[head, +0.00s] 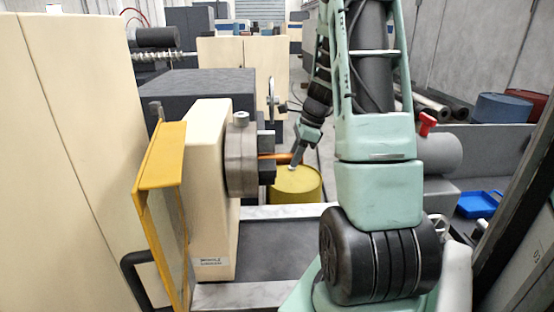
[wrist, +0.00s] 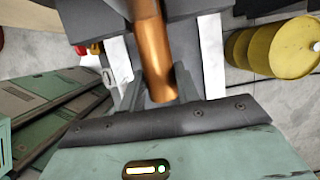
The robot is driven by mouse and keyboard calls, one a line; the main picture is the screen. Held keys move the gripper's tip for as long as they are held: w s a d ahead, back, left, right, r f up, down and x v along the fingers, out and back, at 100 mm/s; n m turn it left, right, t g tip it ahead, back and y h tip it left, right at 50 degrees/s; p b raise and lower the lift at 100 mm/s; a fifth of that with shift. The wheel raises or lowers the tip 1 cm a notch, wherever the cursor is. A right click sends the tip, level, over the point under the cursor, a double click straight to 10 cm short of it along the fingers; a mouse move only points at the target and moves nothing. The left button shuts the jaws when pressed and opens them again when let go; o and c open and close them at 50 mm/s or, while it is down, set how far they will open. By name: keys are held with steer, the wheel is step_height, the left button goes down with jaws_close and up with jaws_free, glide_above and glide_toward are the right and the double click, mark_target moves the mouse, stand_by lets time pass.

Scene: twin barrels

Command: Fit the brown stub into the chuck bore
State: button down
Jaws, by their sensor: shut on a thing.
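The brown stub (head: 275,156) is a copper-brown rod, held roughly level at the face of the grey chuck (head: 240,158). Its left end meets the dark chuck jaws (head: 265,141) in the head view; how deep it sits in the bore cannot be told, and the bore is hidden. My gripper (head: 296,158) is shut on the stub's right end. In the wrist view the stub (wrist: 153,50) lies between the fingers of my gripper (wrist: 157,88) and runs up out of the frame, between dark blocks that look like the chuck jaws.
The cream headstock (head: 212,190) carries the chuck, with a yellow guard (head: 160,170) at its left. A yellow barrel (head: 297,186) stands behind the stub; it also shows in the wrist view (wrist: 285,48). A grey lathe bed (head: 275,250) lies below. A blue tray (head: 478,204) is at right.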

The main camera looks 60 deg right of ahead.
steer(key=shift+w+a+f+p, duration=0.1)
steer(key=shift+w+a+p, duration=0.2)
steer(key=shift+w+a, duration=0.6)
stand_by(0.7)
steer(key=c, duration=0.9)
jaws_free()
steer(key=shift+w, duration=0.15)
steer(key=b+v, duration=0.3)
steer(key=v, duration=1.4)
steer(key=shift+d, duration=0.2)
